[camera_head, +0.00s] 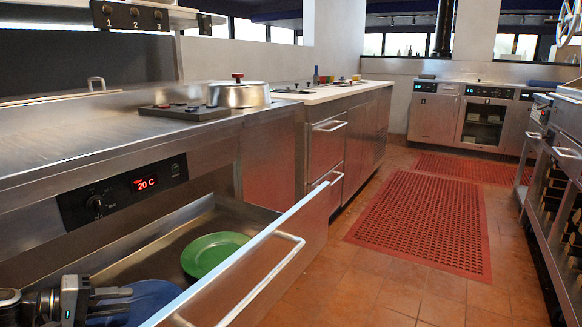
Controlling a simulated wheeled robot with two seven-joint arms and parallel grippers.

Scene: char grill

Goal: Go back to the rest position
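My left gripper (122,301) is at the bottom left, over the open drawer (285,262). Its two dark fingers point right and stand a little apart, and I see nothing held between them. A blue plate (152,298) lies in the drawer just right of and behind the fingertips, partly hidden by the gripper and the drawer front. A green plate (212,254) lies flat in the drawer farther right, clear of the gripper. My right gripper is not in view.
The pulled-out drawer has a long bar handle (262,280). Above it is a panel reading 20 C (145,183). A lidded pot (239,94) stands on the steel counter (60,140). A red perforated mat (425,220) covers part of the clear aisle floor.

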